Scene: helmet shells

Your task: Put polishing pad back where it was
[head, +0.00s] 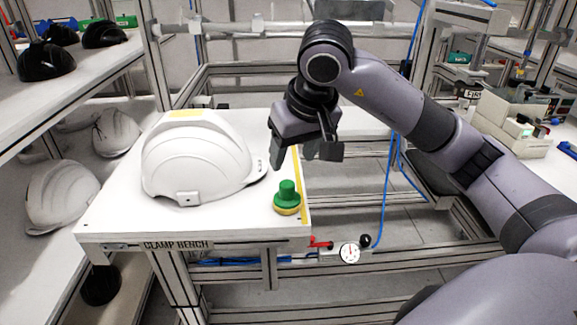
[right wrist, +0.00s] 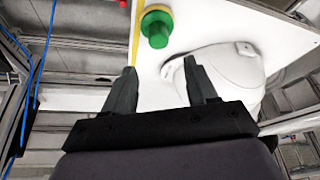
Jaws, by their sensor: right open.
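The polishing pad (head: 287,198) has a green knob on a yellowish base. It stands upright on the white clamp bench (head: 245,225), near its right front corner and beside the yellow edge strip. My right gripper (head: 305,158) is open and empty above the bench's right edge, behind and above the pad and apart from it. In the right wrist view, the pad (right wrist: 156,27) lies beyond the two spread fingertips (right wrist: 160,75). The left gripper is in neither view.
A white helmet shell (head: 195,160) sits on the bench left of the pad and shows close to a fingertip in the right wrist view (right wrist: 225,70). A gauge (head: 349,252) and red handle are below the bench edge. Shelves with helmets (head: 60,195) stand left.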

